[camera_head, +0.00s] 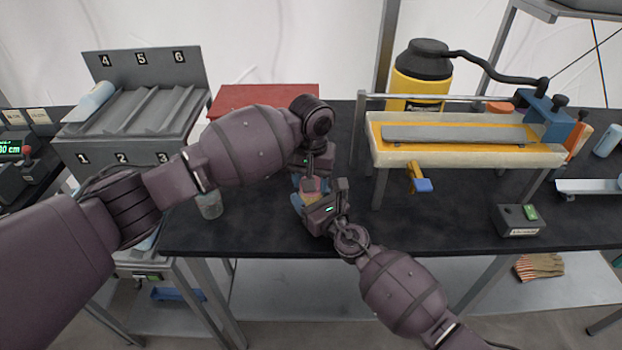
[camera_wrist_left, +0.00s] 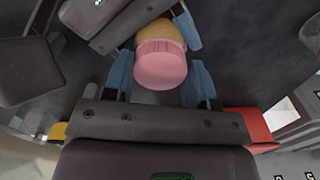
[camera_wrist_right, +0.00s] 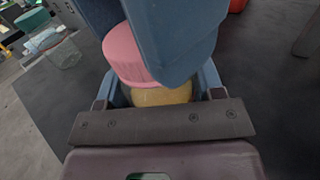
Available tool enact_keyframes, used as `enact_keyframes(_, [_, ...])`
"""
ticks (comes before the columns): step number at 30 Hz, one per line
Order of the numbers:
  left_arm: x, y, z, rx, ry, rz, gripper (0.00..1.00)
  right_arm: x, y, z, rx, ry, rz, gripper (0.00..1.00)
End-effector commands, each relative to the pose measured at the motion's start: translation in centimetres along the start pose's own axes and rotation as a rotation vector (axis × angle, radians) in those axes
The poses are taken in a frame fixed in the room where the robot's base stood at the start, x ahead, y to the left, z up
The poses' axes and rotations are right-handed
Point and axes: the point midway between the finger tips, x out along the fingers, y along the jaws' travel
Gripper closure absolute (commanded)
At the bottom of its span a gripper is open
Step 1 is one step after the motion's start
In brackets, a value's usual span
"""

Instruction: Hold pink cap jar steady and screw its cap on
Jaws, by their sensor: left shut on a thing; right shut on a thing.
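The pink cap (camera_head: 314,184) sits on the yellow jar (camera_head: 308,198), which stands on or just over the black table; its base is hidden. In the left wrist view the pink cap (camera_wrist_left: 160,66) lies between the blue fingers of my left gripper (camera_wrist_left: 158,78), with the yellow jar (camera_wrist_left: 160,33) behind it. In the right wrist view the yellow jar (camera_wrist_right: 160,95) is between the fingers of my right gripper (camera_wrist_right: 162,88), below the pink cap (camera_wrist_right: 124,52). A left finger covers part of the cap there. Whether cap and jar threads are engaged cannot be seen.
A clear jar (camera_head: 209,206) stands left of my grippers. A red box (camera_head: 262,97) and a numbered grey rack (camera_head: 140,105) are at the back left. A framed bench device (camera_head: 460,152) stands right. The table's front edge is close to my right gripper.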

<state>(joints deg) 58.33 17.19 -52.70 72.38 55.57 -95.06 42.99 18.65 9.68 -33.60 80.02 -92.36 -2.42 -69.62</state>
Motion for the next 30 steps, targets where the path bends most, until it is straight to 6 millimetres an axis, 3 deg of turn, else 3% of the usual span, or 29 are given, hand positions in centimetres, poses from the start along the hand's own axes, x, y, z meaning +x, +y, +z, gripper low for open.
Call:
enact_keyframes(15, [0.03,-0.09,-0.03,0.753,-0.001,-0.001,0.77,0.01,-0.01,0.04,0.000,-0.001,0.000,1.00])
enact_keyframes(20, [0.04,-0.07,-0.02,0.773,-0.001,-0.001,0.77,0.01,-0.02,0.04,0.000,-0.001,0.000,1.00])
enact_keyframes(21, [0.04,-0.07,-0.02,0.772,-0.001,-0.001,0.45,0.01,-0.02,0.03,0.000,-0.001,0.000,1.00])
enact_keyframes(26, [0.04,-0.06,-0.02,0.771,0.000,0.000,0.21,0.01,-0.02,0.04,0.000,-0.001,0.000,1.00])
enact_keyframes(30, [0.04,-0.05,-0.02,0.770,0.000,0.000,0.19,0.01,-0.02,0.03,0.000,-0.001,0.000,1.00])
